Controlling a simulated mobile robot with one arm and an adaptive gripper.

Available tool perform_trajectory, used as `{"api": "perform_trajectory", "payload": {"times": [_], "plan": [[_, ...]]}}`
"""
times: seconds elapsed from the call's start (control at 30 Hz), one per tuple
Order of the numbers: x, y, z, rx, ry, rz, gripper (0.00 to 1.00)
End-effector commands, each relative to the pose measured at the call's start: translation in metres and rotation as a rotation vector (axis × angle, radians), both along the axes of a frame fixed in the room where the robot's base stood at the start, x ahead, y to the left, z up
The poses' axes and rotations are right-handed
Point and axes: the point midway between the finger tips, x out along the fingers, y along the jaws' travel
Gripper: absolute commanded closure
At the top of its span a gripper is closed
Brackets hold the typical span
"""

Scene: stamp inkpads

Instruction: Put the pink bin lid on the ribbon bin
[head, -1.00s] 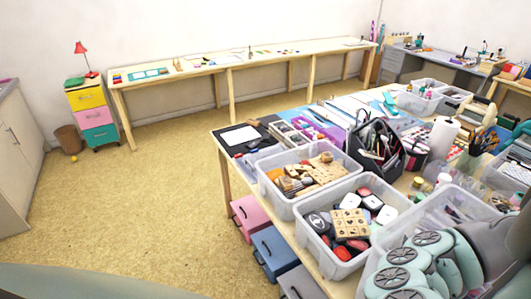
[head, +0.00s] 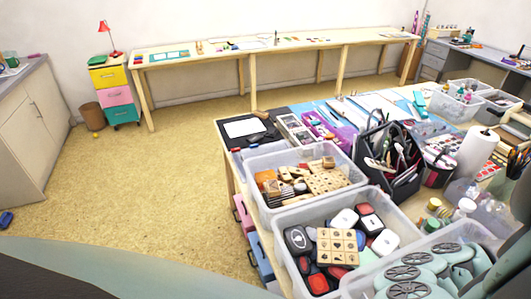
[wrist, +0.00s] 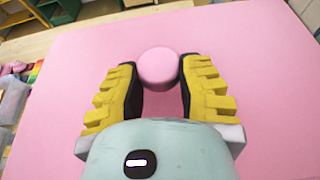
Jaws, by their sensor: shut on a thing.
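The pink bin lid (wrist: 70,75) is a broad, flat pink sheet filling most of the wrist view, with a round pink knob (wrist: 158,66) standing up from it. My gripper (wrist: 159,72) is shut on this knob, one yellow-backed finger on either side. The lid's near part is hidden behind my gripper. Neither lid nor gripper shows in the head view. I cannot tell which container is the ribbon bin. A pink bin (head: 243,215) and a blue bin (head: 262,262) stand on the floor under the near table's left side.
The near table holds clear tubs of wooden stamps (head: 254,205) and inkpads (head: 285,222). Open yellow floor (head: 165,190) lies to its left, with a cabinet (head: 30,130) at far left. Coloured drawers (head: 118,96) and a brown wastebasket (head: 93,117) stand by the back wall.

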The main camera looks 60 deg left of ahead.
Motion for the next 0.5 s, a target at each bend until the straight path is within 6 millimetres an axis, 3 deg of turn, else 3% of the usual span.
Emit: {"api": "perform_trajectory", "payload": {"times": [0.5], "plan": [[0.000,0.000,-0.048,-0.002,0.000,-0.001,1.00]]}}
